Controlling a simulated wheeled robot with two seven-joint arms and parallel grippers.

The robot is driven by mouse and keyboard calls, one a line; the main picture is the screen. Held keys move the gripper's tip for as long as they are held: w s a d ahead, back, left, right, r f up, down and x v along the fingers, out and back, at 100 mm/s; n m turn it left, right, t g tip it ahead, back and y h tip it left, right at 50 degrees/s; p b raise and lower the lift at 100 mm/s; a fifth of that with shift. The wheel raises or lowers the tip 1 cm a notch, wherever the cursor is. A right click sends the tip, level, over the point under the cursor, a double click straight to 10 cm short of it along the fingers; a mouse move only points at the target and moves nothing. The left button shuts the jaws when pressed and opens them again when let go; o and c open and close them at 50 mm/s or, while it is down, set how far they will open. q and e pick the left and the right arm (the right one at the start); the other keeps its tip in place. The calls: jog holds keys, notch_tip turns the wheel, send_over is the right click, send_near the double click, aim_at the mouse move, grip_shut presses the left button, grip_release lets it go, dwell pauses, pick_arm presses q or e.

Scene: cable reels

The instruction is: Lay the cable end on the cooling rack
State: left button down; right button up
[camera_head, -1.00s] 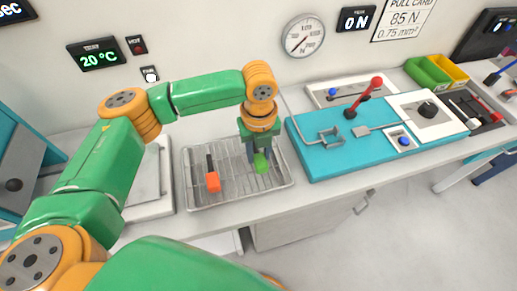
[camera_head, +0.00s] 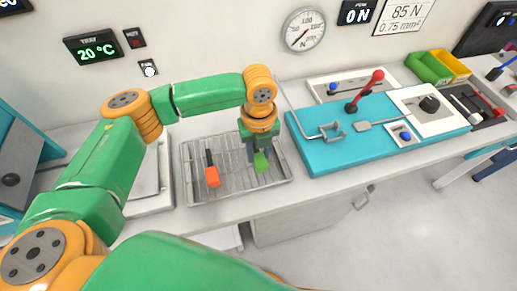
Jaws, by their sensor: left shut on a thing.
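The cooling rack (camera_head: 190,186) is a metal wire tray on the bench, left of the teal fixture. A cable end with an orange block and a dark stem (camera_head: 212,175) lies on its left part. My left gripper (camera_head: 256,152) points down over the right part of the rack. It is shut on a green cable end (camera_head: 261,163), which shows below the fingers at rack level. I cannot tell whether the green piece touches the wires. My right gripper is not in view.
The teal fixture (camera_head: 335,156) with a red-knobbed lever (camera_head: 366,90) stands close to the right of the rack. Green (camera_head: 428,69) and yellow (camera_head: 452,68) bins stand at the back right. A display reading 20 °C (camera_head: 94,48) hangs on the wall. The rack's middle is clear.

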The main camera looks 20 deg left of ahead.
pick_arm(q)
jog(key=shift+f, duration=0.65)
jog(key=shift+c, duration=2.2)
grip_release()
notch_tip(320, 180, up, 7)
jog(key=shift+r+b, duration=0.1)
jog(key=shift+b, duration=0.4)
notch_tip(320, 180, up, 11)
jog(key=p, duration=1.2)
